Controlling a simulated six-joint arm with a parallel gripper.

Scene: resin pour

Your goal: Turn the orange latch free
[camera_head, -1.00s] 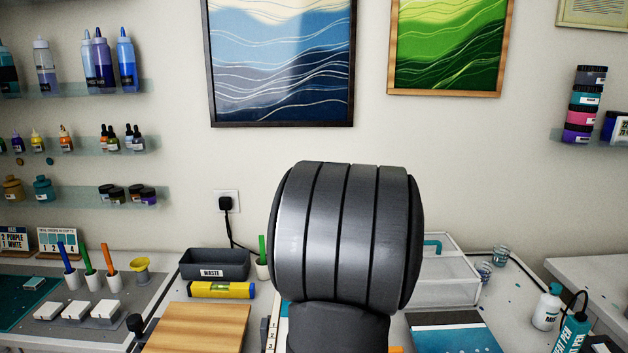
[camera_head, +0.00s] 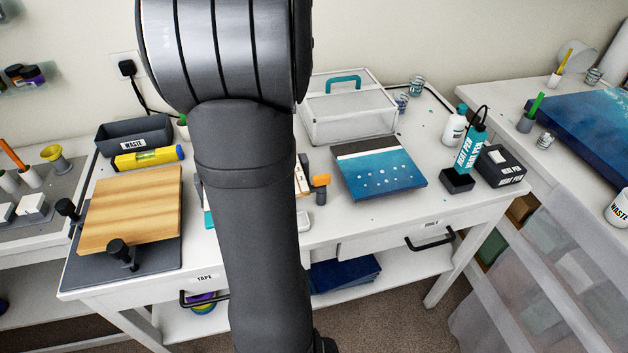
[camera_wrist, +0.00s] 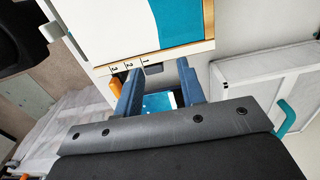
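The head view hides my gripper behind the arm.
A wooden board (camera_head: 130,210) on a dark base with black knobs lies left. A blue speckled panel (camera_head: 382,172) lies right, before a clear box with a teal handle (camera_head: 344,82). The heat pen (camera_head: 468,150) and bottle stand farther right.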

